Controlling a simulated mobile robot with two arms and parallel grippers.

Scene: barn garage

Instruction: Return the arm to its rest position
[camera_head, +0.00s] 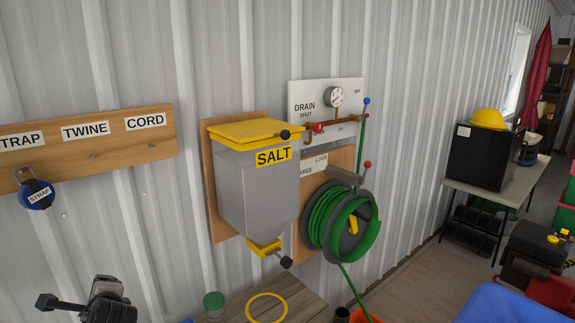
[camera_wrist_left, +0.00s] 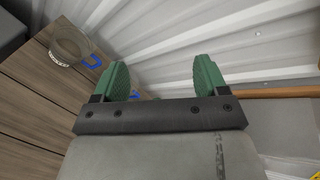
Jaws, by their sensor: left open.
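My left gripper (camera_wrist_left: 162,78) shows in the left wrist view with its two green ribbed fingers wide apart. Nothing is between them; the pale corrugated wall is behind. In the head view a black part of my left arm (camera_head: 100,301) shows at the bottom left edge, in front of the wall and below the hook board. The fingertips cannot be made out there. My right gripper is in neither view.
A wooden bench (camera_head: 245,300) holds a green-lidded jar (camera_head: 213,304) and a yellow ring (camera_head: 266,308). Above are a salt bin (camera_head: 258,190), a green hose reel (camera_head: 340,220), a drain panel (camera_head: 310,95) and a hook board (camera_head: 100,152) with a blue strap (camera_head: 37,194).

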